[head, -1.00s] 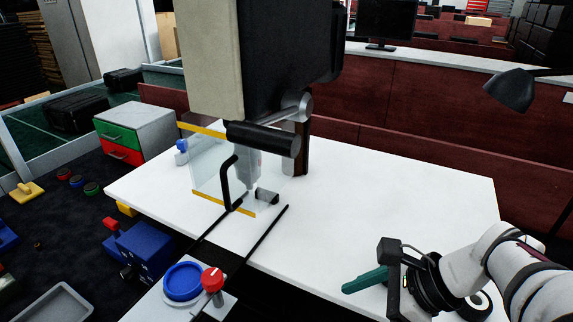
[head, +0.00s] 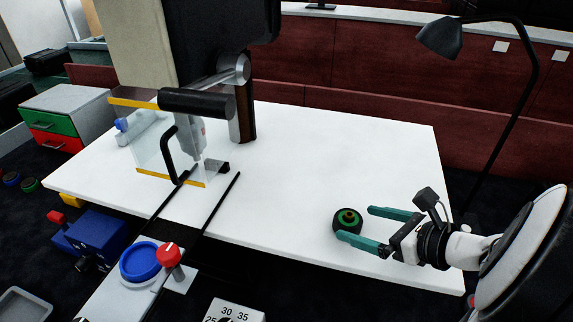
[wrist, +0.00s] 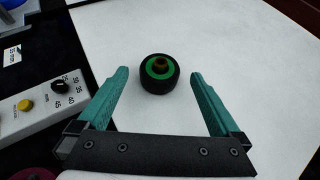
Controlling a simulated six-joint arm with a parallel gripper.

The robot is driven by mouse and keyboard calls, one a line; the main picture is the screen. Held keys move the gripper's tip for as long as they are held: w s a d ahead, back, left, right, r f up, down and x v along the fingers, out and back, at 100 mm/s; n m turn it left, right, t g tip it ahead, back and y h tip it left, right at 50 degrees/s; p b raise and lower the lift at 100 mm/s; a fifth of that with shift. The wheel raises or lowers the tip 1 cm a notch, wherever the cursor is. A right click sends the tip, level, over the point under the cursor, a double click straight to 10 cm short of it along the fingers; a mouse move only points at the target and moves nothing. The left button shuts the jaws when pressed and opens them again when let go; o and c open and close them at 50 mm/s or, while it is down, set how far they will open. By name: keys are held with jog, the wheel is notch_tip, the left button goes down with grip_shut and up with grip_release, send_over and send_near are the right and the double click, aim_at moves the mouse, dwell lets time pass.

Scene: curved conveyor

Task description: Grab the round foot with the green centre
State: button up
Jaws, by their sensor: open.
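The round foot (head: 347,221) is a short black cylinder with a green ring and a brownish centre on top. It sits upright on the white table near its front edge. In the wrist view the foot (wrist: 158,73) lies just beyond and between the fingertips, a little left of the middle. My gripper (head: 355,222) has two teal fingers spread apart, pointing left toward the foot. In the wrist view my gripper (wrist: 158,74) is open and empty, with white table showing between its fingers. In the head view the near fingertip overlaps the foot's lower edge; contact cannot be told.
A press-like machine with a clear guard (head: 165,150) stands on the table (head: 300,150) to the left. A panel with a numbered dial (wrist: 45,105) is at the wrist view's left. A black lamp (head: 440,38) rises behind the arm. The table's middle is clear.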

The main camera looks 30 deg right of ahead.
jog(key=x, duration=0.3)
jog(key=shift+s+r, duration=0.1)
jog(key=c, duration=1.4)
